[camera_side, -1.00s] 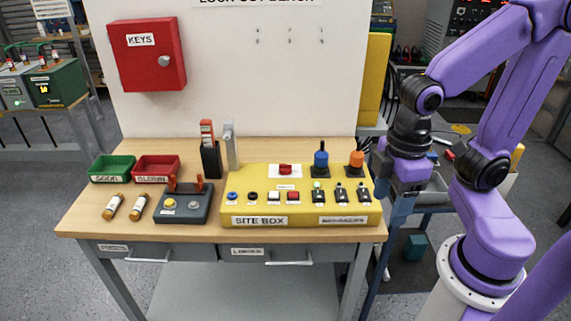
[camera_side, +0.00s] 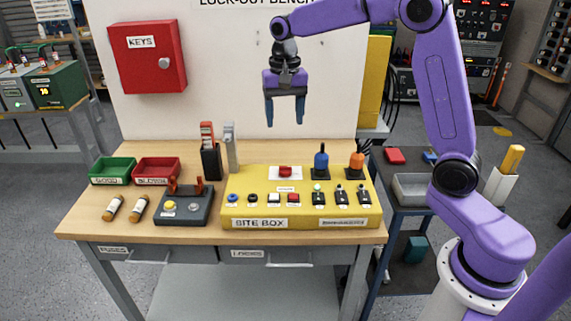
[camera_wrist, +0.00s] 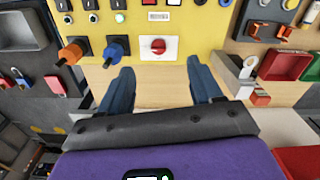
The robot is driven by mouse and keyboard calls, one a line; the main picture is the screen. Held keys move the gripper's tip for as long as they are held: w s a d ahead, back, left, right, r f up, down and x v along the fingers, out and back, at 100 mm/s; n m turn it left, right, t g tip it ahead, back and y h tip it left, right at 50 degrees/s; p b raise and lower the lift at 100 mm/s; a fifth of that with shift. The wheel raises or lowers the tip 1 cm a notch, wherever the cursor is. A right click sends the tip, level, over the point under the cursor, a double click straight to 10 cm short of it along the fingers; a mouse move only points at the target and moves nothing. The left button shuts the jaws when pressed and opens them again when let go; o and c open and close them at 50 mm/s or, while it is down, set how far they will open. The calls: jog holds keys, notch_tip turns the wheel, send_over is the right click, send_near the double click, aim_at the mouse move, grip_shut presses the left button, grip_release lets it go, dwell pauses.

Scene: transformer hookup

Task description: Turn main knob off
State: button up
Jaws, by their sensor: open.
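The yellow site box (camera_side: 236,190) stands on the wooden bench. A red knob (camera_side: 285,171) on a white plate sits at its top middle, and it also shows in the wrist view (camera_wrist: 157,45). It is the likely main knob, but its label cannot be read. My gripper (camera_side: 284,122) hangs above the box with its fingers pointing down, apart from the knob. In the wrist view the two blue fingers (camera_wrist: 157,78) are spread and empty, with the red knob ahead between them.
A blue handle (camera_side: 321,160) and an orange handle (camera_side: 356,162) stand right of the red knob. Left are a grey upright post (camera_side: 231,150), a black holder (camera_side: 211,160), and green (camera_side: 111,169) and red (camera_side: 156,169) trays. The air around my gripper is clear.

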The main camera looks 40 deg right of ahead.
jog(key=w+d+m, duration=0.2)
jog(key=w+d, duration=0.1)
send_near(286, 170)
jog(key=f, duration=0.8)
jog(key=shift+w+d+f, duration=0.1)
jog(key=shift+w, duration=0.1)
jog(key=c, duration=1.1)
